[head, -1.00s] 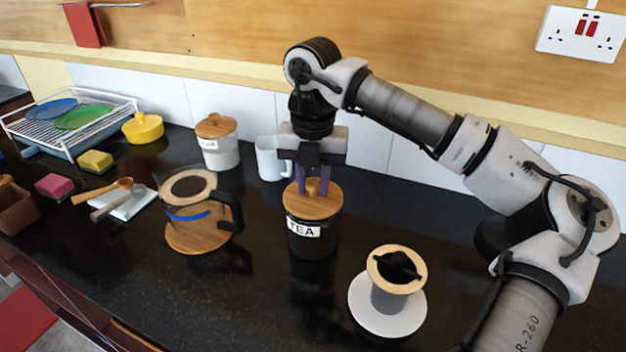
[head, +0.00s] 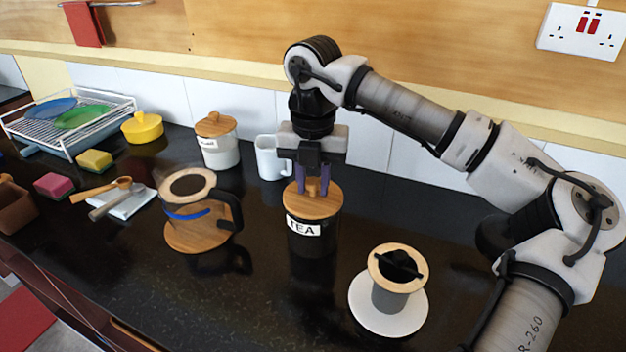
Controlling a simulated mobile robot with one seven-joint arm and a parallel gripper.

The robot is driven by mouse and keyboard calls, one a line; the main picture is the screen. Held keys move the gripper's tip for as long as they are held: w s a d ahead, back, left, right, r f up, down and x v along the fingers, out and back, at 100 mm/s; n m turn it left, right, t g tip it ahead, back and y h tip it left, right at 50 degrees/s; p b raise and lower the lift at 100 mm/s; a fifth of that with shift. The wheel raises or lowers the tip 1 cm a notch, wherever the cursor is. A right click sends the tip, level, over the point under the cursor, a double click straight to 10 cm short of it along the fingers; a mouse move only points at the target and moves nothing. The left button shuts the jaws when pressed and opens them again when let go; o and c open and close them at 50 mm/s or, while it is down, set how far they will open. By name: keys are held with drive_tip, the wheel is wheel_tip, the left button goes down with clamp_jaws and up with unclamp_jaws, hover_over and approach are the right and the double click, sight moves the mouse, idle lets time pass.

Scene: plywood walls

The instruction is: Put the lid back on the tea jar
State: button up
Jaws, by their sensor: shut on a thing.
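The tea jar (head: 312,240) is a dark jar with a white TEA label, standing upright on the black counter. Its round wooden lid (head: 298,207) sits level at the top of the jar, and I see no gap between them from this side. My gripper (head: 313,189) points straight down over the lid, with its purple fingers shut on the lid's small wooden knob. The jar's rim is hidden under the lid.
A glass coffee pot (head: 200,213) on a wooden mat stands left of the jar. A wooden-rimmed dripper (head: 391,292) on a white saucer stands at front right. A white mug (head: 269,160) and a lidded white canister (head: 217,150) are behind. A dish rack (head: 95,130) is far left.

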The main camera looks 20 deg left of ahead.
drive_tip(key=o, duration=1.5)
drive_tip(key=shift+o, duration=0.2)
drive_tip(key=shift+r+p, duration=2.15)
drive_tip(key=shift+r, duration=1.4)
clamp_jaws()
